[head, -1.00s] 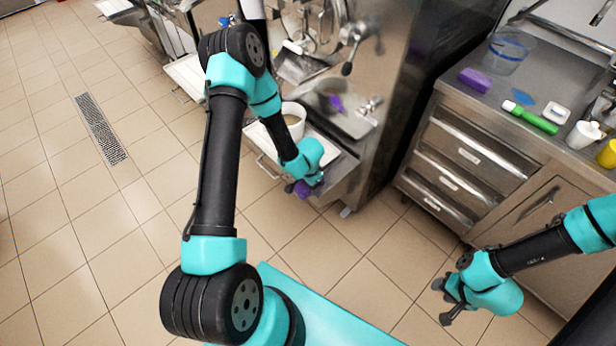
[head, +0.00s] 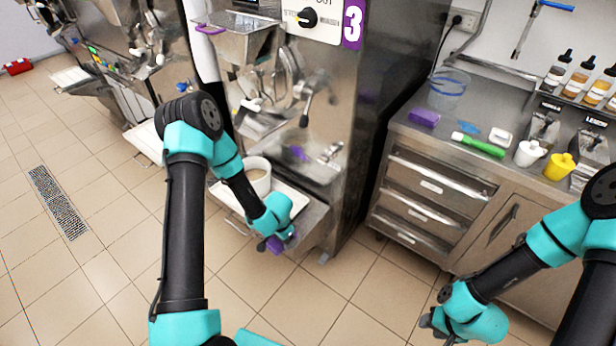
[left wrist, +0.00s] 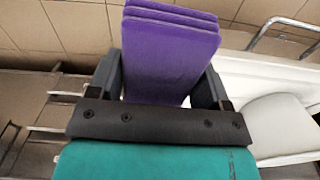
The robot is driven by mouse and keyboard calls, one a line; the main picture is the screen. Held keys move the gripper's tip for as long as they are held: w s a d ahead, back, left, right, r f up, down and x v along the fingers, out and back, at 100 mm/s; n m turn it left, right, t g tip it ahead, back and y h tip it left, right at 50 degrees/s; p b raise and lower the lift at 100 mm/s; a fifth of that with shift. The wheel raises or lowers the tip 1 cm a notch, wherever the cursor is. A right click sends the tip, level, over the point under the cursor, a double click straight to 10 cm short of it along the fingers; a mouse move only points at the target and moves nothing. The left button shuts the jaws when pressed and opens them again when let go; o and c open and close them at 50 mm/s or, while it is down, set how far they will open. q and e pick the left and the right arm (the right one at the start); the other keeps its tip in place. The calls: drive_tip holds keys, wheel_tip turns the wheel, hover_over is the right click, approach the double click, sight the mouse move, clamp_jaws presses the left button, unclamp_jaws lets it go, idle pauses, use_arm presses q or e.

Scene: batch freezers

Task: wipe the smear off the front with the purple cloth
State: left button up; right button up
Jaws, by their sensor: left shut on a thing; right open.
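My left gripper (head: 282,240) is shut on the folded purple cloth (head: 273,246), low in front of the freezer marked 3 (head: 325,75). In the left wrist view the cloth (left wrist: 168,55) sits in layers between both fingers. The cloth is apart from the freezer's steel front. A small purple patch (head: 298,152) shows on the front, below the spout; I cannot tell whether it is a smear or a reflection. My right gripper (head: 432,322) is open and empty at the lower right, in front of the cabinet, partly hidden by its wrist.
A white tub (head: 257,178) stands on a tray (head: 298,199) under the spout, close to my left forearm. The drawer counter (head: 395,122) at right holds a purple block (head: 424,117), a green tube (head: 478,146) and small pots. Floor at left is open.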

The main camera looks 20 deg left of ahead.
use_arm(q)
drive_tip(key=shift+w+d+r, duration=0.1)
drive_tip(key=shift+w+r, duration=0.05)
drive_tip(key=shift+w, duration=0.35)
drive_tip(key=w+d+r+n, duration=0.4)
drive_tip(key=w+d+r, duration=0.1)
drive_tip(key=w+d, duration=0.4)
drive_tip(key=shift+w+r, duration=0.3)
drive_tip(key=shift+w, duration=0.45)
